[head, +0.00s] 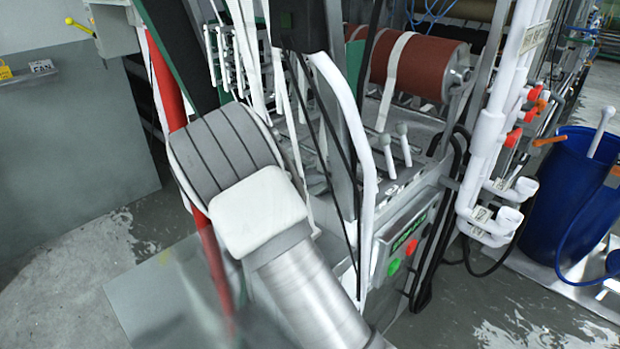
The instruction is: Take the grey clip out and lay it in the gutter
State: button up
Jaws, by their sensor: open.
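I cannot make out the grey clip in the head view; if it is in the machine, my arm or the frame may hide it. I cannot pick out the gutter with certainty either. A large pale arm part with a metal tube, which looks like mine, fills the lower middle of the view. My gripper's fingers do not show.
The machine has a red-brown roller (418,66) with a white strap over it. A control box (400,247) with green and red buttons faces front. White pipes (487,150) and a blue barrel (568,195) stand at right. Open floor (70,270) lies at left.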

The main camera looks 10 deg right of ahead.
aim_at(308, 174)
grip_shut()
dwell(0.4)
notch_tip(308, 174, up, 10)
dwell(0.6)
